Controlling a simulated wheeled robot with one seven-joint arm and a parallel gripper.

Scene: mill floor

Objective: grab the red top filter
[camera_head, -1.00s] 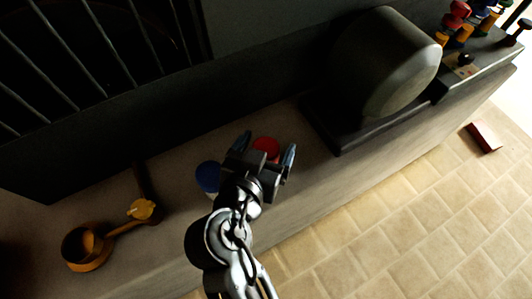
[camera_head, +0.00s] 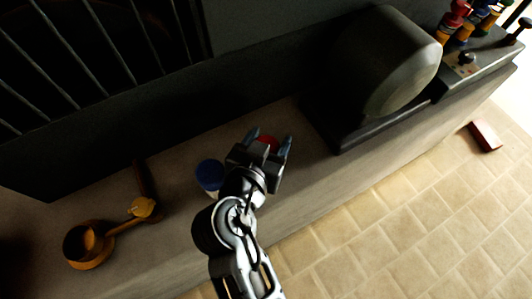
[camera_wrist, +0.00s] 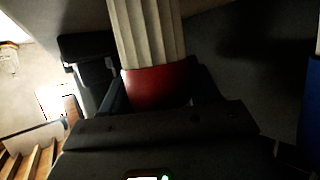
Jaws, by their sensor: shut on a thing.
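The red top filter shows as a small red patch (camera_head: 268,142) between my gripper's fingers in the head view. In the wrist view its red band (camera_wrist: 156,86) and white pleated body (camera_wrist: 146,30) stand between the fingers. My gripper (camera_head: 269,140) is shut on the filter, over the grey counter. A filter with a blue top (camera_head: 210,173) stands just left of my gripper. I cannot tell whether the red top filter touches the counter.
A brown pan-like vessel (camera_head: 88,244) and a yellow piece (camera_head: 143,207) lie at the left of the counter (camera_head: 180,225). A large grey rounded housing (camera_head: 388,65) stands to the right. A red block (camera_head: 485,136) lies on the tiled floor.

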